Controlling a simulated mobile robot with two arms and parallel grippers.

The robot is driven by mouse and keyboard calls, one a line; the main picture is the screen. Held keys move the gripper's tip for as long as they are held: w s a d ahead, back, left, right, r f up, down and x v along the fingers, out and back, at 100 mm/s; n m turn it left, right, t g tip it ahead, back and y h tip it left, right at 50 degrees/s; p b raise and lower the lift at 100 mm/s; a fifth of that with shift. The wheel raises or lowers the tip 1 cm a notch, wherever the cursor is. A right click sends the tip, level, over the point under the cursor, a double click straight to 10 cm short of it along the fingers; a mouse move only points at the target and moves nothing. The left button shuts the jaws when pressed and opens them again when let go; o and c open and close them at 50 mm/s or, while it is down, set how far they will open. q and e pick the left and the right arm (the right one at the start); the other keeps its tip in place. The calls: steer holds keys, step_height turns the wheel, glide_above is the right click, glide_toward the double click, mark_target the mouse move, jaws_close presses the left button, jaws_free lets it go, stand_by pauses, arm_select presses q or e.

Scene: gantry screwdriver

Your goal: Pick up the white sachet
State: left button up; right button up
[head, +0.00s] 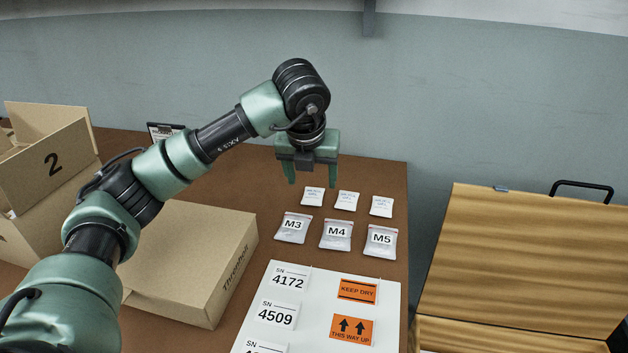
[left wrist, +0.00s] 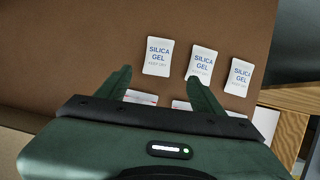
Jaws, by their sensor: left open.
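Three white sachets lie in a row on the brown table: a left one (head: 313,196), a middle one (head: 347,200) and a right one (head: 382,206). In the left wrist view the left sachet (left wrist: 158,56), the middle sachet (left wrist: 202,63) and the right sachet (left wrist: 239,77) read "SILICA GEL". My left gripper (head: 312,179) is open and empty, above the table at the back of the row. In the left wrist view its fingers (left wrist: 160,82) point toward the left and middle sachets. My right gripper is not in view.
Bags marked M3 (head: 294,228), M4 (head: 336,235) and M5 (head: 381,241) lie in front of the sachets. A white label sheet (head: 312,315) is nearer. Cardboard boxes (head: 185,250) stand left, and a wooden case (head: 520,260) stands right.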

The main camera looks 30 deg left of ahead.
mark_target(313, 194)
arm_select(q)
steer(key=shift+w+a+f, duration=0.1)
steer(key=shift+w+f, duration=0.1)
steer(key=shift+f, duration=0.15)
steer(key=shift+w+f, duration=0.15)
steer(key=shift+f, duration=0.6)
steer(key=x, duration=0.3)
steer(key=b+x, duration=0.1)
steer(key=shift+w+a+f, duration=0.1)
steer(key=shift+w+a, duration=0.25)
steer(key=shift+w, duration=0.1)
steer(key=shift+w+f, duration=0.15)
steer(key=shift+f, duration=0.15)
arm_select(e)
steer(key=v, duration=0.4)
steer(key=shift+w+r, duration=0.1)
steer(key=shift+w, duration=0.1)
arm_select(q)
steer(key=c, duration=1.4)
